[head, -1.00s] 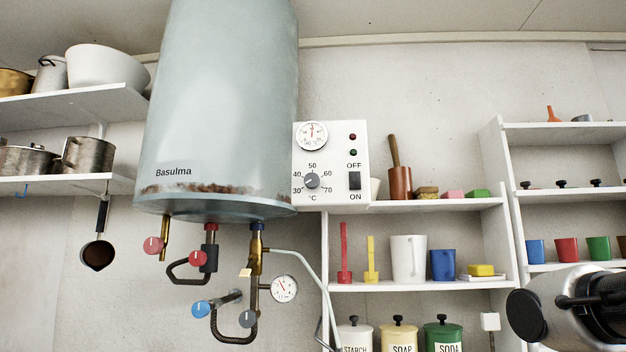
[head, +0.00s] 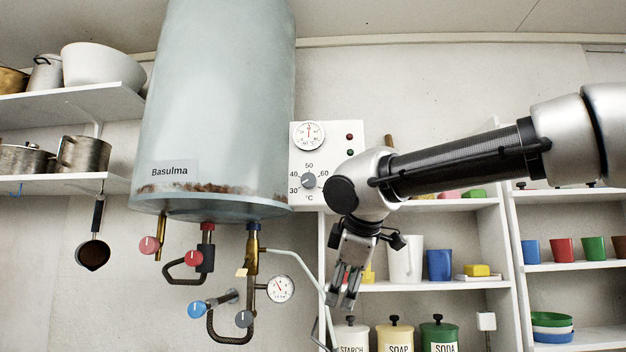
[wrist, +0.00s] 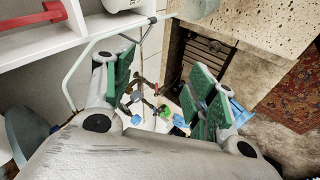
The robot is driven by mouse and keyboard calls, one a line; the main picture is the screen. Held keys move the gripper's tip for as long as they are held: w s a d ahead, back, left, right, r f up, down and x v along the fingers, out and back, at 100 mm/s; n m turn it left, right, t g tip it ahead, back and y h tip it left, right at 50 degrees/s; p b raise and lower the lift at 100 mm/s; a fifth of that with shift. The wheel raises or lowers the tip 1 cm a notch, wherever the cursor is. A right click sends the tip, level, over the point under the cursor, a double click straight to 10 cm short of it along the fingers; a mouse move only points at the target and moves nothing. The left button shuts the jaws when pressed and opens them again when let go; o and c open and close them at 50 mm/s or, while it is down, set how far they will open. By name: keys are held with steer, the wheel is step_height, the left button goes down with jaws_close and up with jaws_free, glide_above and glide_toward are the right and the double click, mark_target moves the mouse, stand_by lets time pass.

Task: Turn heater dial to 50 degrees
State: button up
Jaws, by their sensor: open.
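The heater dial (head: 309,181) is a small grey knob on the white control box (head: 303,160) at the right of the boiler. My arm hides the 70 mark and the OFF/ON switch. My gripper (head: 344,292) hangs pointing down, below and right of the dial and apart from it. In the wrist view my gripper (wrist: 162,92) is open and empty, its green-padded fingers spread. The dial is not in that view.
The boiler (head: 215,110) hangs left of the box, with valves and pipes beneath. A round gauge (head: 280,289) and a pale pipe are close left of my gripper. Shelves with mugs (head: 440,265) and canisters (head: 439,336) stand behind my arm.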

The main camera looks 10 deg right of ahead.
steer(key=w+a+r+n+t, duration=0.2)
steer(key=a+r+n, duration=0.15)
steer(key=r, duration=0.45)
steer(key=w+a+r+n+t, duration=0.2)
steer(key=a+r+n, duration=0.15)
steer(key=r, duration=0.45)
steer(key=n+t, duration=0.3)
steer(key=n, duration=0.3)
glide_toward(310, 178)
steer(key=w, duration=0.1)
steer(key=x, duration=0.7)
steer(key=shift+w+f, duration=0.2)
steer(key=shift+w, duration=0.15)
steer(key=c, duration=1)
steer(key=shift+c, duration=0.2)
